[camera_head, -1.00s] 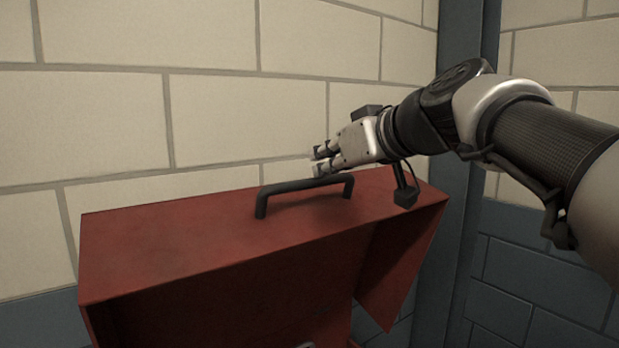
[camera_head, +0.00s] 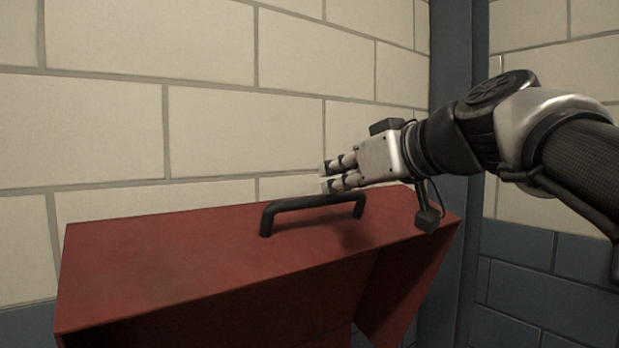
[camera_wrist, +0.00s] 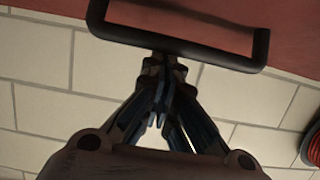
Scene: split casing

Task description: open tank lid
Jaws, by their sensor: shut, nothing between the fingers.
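The red tank lid (camera_head: 170,258) stands raised and tilted open, with its dark underside facing me at the lower right. A black bar handle (camera_head: 310,202) is fixed on its outer face. My gripper (camera_head: 328,178) comes in from the right and is just behind and above the handle's right half. In the wrist view the fingers (camera_wrist: 163,95) are shut together with nothing between them, and their tips lie close to the handle bar (camera_wrist: 180,45). I cannot tell whether they touch it. The tank's body under the lid is mostly hidden.
A cream block wall (camera_head: 200,110) stands close behind the lid. A blue-grey corner post (camera_head: 452,120) rises just right of the lid. A red and black round thing (camera_wrist: 311,148) shows at the right edge of the wrist view.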

